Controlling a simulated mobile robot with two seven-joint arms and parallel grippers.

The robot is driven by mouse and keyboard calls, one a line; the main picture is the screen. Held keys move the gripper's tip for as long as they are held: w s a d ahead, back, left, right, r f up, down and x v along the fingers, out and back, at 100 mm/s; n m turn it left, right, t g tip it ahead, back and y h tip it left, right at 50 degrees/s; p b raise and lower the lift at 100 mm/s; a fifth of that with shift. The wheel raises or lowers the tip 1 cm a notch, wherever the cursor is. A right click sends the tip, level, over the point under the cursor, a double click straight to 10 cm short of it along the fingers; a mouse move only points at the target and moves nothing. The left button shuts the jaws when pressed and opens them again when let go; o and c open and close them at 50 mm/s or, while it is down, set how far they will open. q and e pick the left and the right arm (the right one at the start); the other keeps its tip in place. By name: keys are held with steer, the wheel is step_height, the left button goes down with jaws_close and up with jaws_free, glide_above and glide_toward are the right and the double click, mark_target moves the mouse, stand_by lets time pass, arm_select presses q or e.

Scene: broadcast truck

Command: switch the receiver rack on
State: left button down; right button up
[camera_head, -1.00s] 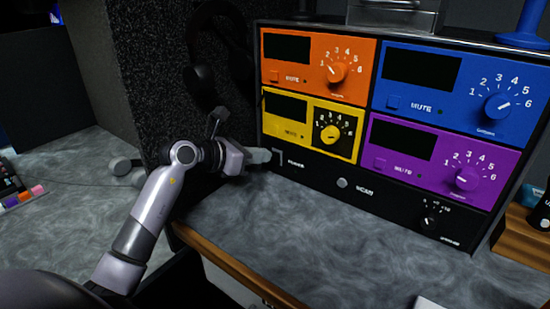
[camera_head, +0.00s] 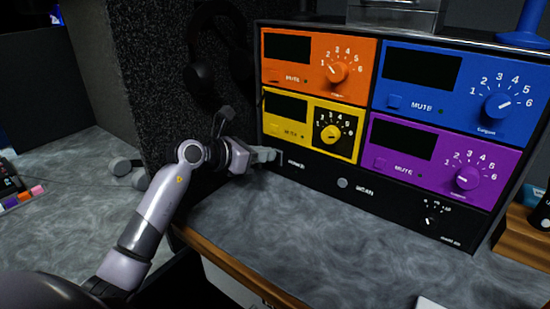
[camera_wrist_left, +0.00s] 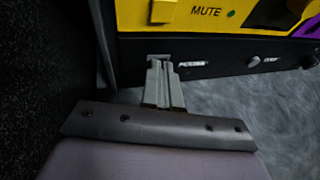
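The receiver rack (camera_head: 310,174) stands on the desk, with orange (camera_head: 296,77), yellow (camera_head: 283,128), blue (camera_head: 462,115) and purple (camera_head: 442,180) units above a black bottom strip. All four displays are dark. My left gripper (camera_head: 274,155) is at the left end of that strip, beside the POWER label (camera_head: 297,164). In the left wrist view its two fingers (camera_wrist_left: 162,64) are together, nothing seen between them, with the tips at the power switch spot left of the label (camera_wrist_left: 192,65). The tips cover most of the switch; contact cannot be told. My right gripper is not in view.
A SCAN button (camera_head: 342,183) and a small knob (camera_head: 430,222) sit further right on the strip. A dark speckled panel (camera_head: 150,75) with headphones (camera_head: 200,75) stands close left of the rack. The desk in front (camera_head: 330,240) is clear.

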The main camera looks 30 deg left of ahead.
arm_select(q)
steer(key=shift+f, duration=0.2)
steer(key=shift+p+v, duration=0.4)
steer(key=shift+v, duration=0.55)
steer(key=shift+p+v, duration=0.45)
steer(key=shift+v, duration=2.05)
